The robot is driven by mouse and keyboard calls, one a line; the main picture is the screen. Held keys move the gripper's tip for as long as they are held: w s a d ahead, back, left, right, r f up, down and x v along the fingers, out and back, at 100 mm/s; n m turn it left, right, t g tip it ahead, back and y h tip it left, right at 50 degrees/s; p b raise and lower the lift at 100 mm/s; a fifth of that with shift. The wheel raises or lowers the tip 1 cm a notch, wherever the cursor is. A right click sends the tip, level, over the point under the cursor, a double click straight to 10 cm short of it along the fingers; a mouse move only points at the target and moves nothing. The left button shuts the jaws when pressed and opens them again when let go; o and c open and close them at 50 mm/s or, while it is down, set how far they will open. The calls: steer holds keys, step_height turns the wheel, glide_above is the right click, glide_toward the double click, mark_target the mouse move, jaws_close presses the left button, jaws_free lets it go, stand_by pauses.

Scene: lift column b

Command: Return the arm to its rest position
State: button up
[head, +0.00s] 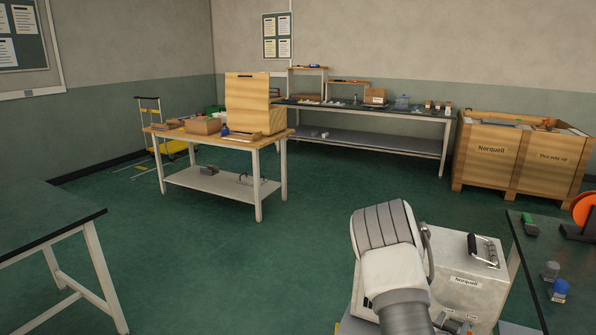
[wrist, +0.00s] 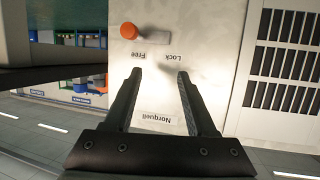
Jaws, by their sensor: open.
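My gripper (wrist: 160,75) shows in the wrist view with its two dark fingers spread apart and nothing between them. It faces a pale metal panel (wrist: 215,30) that appears upside down, marked "Lock", "Free" and "Norquell". An orange knob (wrist: 129,30) sits on the panel beyond the fingertips, on the "Free" side and apart from them. In the head view my white arm (head: 392,270) rises at the bottom, in front of a grey metal Norquell box (head: 455,260) with a handle on top. My gripper is hidden there.
A dark-topped table (head: 45,220) stands at left. A wooden-topped bench (head: 160,134) with boxes stands beyond it. A long workbench (head: 420,113) lines the back wall, beside a wooden crate (head: 490,150). A dark table (head: 530,262) with small items is close at right. The green floor (head: 220,260) between is clear.

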steer(key=s+a+r+n+g+y, duration=0.25)
steer(key=a+r+y, duration=0.55)
steer(key=a+r, duration=1.05)
steer(key=s+a+r+n+g+y, duration=0.1)
steer(key=s+a+r+n, duration=0.2)
steer(key=s, duration=0.4)
steer(key=s+a+r+n, duration=0.1)
steer(key=s+a+r, duration=0.2)
steer(key=s+a, duration=0.35)
steer(key=s+a+r+n+g+y, duration=0.1)
steer(key=s+a+r+n, duration=0.15)
steer(key=s, duration=0.55)
step_height(320, 180, up, 16)
steer(key=p, duration=1.6)
steer(key=shift+d+r, duration=0.15)
steer(key=shift+r, duration=0.1)
